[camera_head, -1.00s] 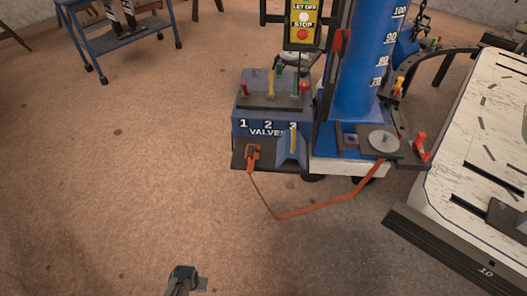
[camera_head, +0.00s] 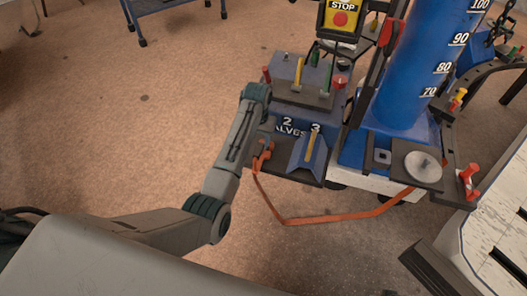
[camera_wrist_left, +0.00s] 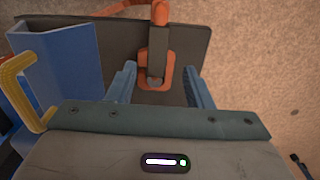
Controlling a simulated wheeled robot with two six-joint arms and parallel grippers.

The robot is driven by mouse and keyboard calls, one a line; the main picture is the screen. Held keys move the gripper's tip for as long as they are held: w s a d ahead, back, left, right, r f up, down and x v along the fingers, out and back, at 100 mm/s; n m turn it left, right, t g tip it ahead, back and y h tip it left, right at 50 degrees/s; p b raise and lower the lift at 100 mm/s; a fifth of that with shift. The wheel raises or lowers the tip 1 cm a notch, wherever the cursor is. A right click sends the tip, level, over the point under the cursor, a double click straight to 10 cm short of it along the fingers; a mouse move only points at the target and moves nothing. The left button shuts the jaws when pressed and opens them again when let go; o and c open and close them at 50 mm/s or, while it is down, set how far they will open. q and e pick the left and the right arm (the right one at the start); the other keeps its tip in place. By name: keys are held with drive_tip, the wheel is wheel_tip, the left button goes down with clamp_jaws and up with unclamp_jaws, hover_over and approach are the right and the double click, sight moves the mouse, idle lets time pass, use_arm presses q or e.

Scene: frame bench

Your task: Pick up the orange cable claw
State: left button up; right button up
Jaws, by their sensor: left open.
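The orange cable claw (camera_head: 262,152) sits at the left end of the dark ledge on the front of the blue valve box, partly hidden by my left arm in the head view. An orange cable runs from it. In the left wrist view the claw (camera_wrist_left: 143,75) has an orange body with a dark grey middle and lies over a dark plate. My left gripper (camera_wrist_left: 157,73) is open, one finger on each side of the claw, with a visible gap on both sides. Its fingers are not clearly visible in the head view. My right gripper is not in view.
A blue wedge block (camera_head: 308,152) with a yellow handle stands right of the claw; it also shows in the left wrist view (camera_wrist_left: 62,55). The valve box (camera_head: 300,125) with levers and a tall blue column (camera_head: 405,85) rise behind. The floor at left is open.

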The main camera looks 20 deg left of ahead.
sight(260, 145)
use_arm(q)
drive_tip(key=f, duration=0.4)
drive_tip(key=shift+w+d+f+b, duration=0.15)
drive_tip(key=shift+w+f+b, duration=0.15)
drive_tip(key=shift+f, duration=0.1)
drive_tip(key=shift+w+d+f, duration=0.1)
drive_tip(key=shift+w+f, duration=0.1)
drive_tip(key=shift+f, duration=1.5)
drive_tip(key=shift+r, duration=0.1)
clamp_jaws()
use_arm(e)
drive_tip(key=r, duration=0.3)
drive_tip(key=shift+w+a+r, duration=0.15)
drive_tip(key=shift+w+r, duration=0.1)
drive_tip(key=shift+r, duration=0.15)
